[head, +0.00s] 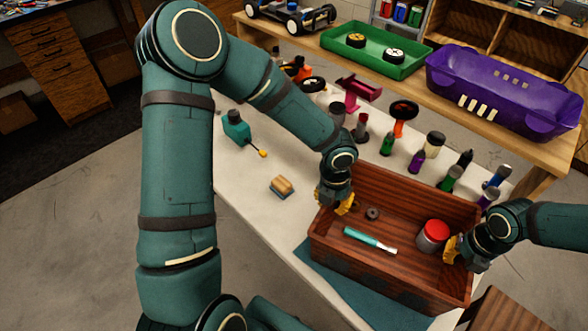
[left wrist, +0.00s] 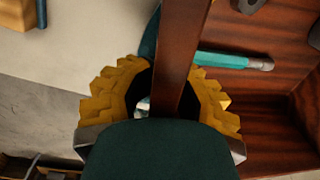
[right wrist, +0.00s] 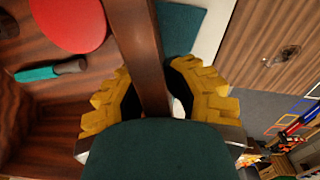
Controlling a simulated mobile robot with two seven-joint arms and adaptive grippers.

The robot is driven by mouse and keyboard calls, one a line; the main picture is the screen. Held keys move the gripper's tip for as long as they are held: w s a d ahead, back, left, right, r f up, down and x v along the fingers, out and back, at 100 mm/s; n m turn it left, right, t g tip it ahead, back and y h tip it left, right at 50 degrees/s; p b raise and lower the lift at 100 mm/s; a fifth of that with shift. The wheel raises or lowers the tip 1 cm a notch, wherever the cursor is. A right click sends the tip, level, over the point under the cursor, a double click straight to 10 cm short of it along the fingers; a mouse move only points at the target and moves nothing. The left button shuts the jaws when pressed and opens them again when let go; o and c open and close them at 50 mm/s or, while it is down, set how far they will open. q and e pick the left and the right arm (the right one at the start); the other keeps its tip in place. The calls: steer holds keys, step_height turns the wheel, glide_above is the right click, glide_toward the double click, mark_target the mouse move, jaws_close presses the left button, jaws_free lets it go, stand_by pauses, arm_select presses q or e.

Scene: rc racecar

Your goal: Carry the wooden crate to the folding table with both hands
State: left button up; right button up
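The reddish-brown wooden crate (head: 390,280) stands over a teal mat (head: 345,288) on the long white-topped table (head: 240,185). It holds a teal-handled tool (head: 370,240), a red-lidded jar (head: 433,236) and a small dark ring (head: 372,213). My left gripper (head: 337,203) is at its left end wall. In the left wrist view, that wall (left wrist: 182,45) passes between open yellow fingers, with a gap on one side. My right gripper (head: 453,250) is at the right end wall. In the right wrist view, its fingers are open around that wall (right wrist: 137,45), also with a gap.
Bottles, including a green one (head: 388,144), stand behind the crate. A sponge-like block (head: 282,186) and a teal bottle (head: 236,128) lie left. A wooden bench behind carries a green tray (head: 375,60) and purple car body (head: 500,90). A brown wooden surface (head: 500,318) is at lower right.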

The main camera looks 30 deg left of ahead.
arm_select(q)
steer(key=o, duration=0.5)
steer(key=shift+s+a+f, duration=0.3)
steer(key=shift+a+f, duration=0.1)
steer(key=shift+f, duration=0.15)
steer(key=shift+c, duration=0.2)
arm_select(e)
steer(key=o, duration=0.4)
steer(key=shift+s+f, duration=0.8)
steer(key=shift+f, duration=0.2)
arm_select(q)
steer(key=shift+r, duration=0.1)
arm_select(e)
steer(key=shift+a+r, duration=0.1)
steer(key=shift+w+r, duration=0.15)
steer(key=shift+r, duration=0.35)
steer(key=r, duration=0.1)
steer(key=w+r, duration=0.1)
steer(key=r, duration=0.1)
arm_select(q)
step_height(320, 180, up, 9)
steer(key=shift+w, duration=0.15)
arm_select(e)
steer(key=r, duration=0.9)
steer(key=shift+s+d+r, duration=0.25)
steer(key=shift+d+r, duration=0.1)
arm_select(q)
steer(key=shift+d, duration=0.1)
arm_select(e)
steer(key=shift+s, duration=0.1)
